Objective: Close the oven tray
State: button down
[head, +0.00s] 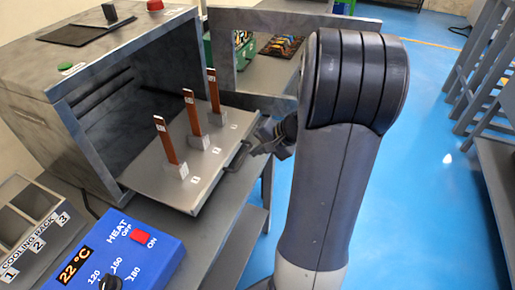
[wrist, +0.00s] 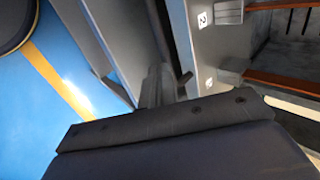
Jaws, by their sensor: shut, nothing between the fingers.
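The grey oven tray (head: 190,186) is pulled out of the oven (head: 75,70). It carries three upright copper bars (head: 168,140) beside number labels. A dark handle (head: 238,158) sits on the tray's front edge. My gripper (head: 262,140) is shut and empty, close to the handle; whether it touches it I cannot tell. In the wrist view my gripper (wrist: 158,85) is beside the tray front (wrist: 183,45), and two copper bars (wrist: 283,83) show on the tray. My arm hides part of the area behind the gripper in the head view.
The oven door (head: 222,55), with a window opening, stands open behind the tray. A blue heat control box (head: 125,250) reading 22 °C and a cooling rack (head: 35,215) are at the front left. Blue floor (head: 430,150) is clear at right, beside a grey bench (head: 490,155).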

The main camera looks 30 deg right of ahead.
aim_at(170, 130)
jog(key=shift+w+a, duration=0.1)
dwell(0.3)
jog(key=w+a, duration=0.5)
jog(key=w, duration=0.2)
jog(key=w+a, duration=0.6)
jog(key=w, duration=0.2)
jog(key=w+a+p, duration=0.1)
jog(key=w+a, duration=0.5)
jog(key=w, duration=0.1)
jog(key=shift+w+a, duration=0.2)
jog(key=shift+r, duration=0.1)
